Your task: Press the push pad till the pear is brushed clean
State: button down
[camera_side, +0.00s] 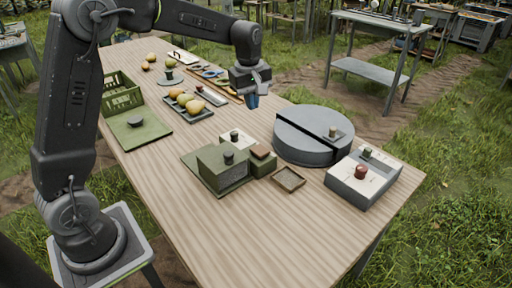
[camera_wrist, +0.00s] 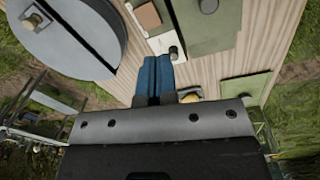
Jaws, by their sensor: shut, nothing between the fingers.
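A green box machine (camera_side: 222,170) stands mid-table with a dark knob on top. Beside it is a small green block topped by a brown pad (camera_side: 261,152), which looks like the push pad; it also shows at the top of the wrist view (camera_wrist: 147,16). My gripper (camera_side: 254,102) is above the table, behind the pad and apart from it. Its blue fingers (camera_wrist: 153,76) are together and empty. Yellow pears (camera_side: 194,107) lie in a dark tray (camera_side: 203,115) left of my gripper. I cannot see whether a pear is inside the green box.
A round grey machine (camera_side: 292,128) and a box with a red knob (camera_side: 361,172) stand at the right. A small brown tray (camera_side: 289,179) lies in front. A green crate (camera_side: 121,98) and green board (camera_side: 137,131) are at the left. The front table is clear.

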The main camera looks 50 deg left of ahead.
aim_at(256, 153)
jog(key=w+a+f+n, duration=0.2)
jog(key=w+f, duration=0.1)
jog(key=f, duration=0.1)
jog(key=shift+w+a+f+n+g, duration=0.2)
jog(key=shift+w+f+n+g, duration=0.1)
jog(key=shift+f+n+g, duration=0.1)
notch_tip(256, 153, down, 14)
jog(key=shift+r, duration=0.1)
dwell(0.3)
jog(key=shift+s+f, duration=0.15)
jog(key=shift+f, duration=1.2)
notch_tip(256, 153, up, 15)
jog(key=shift+w, duration=0.25)
dwell(2.1)
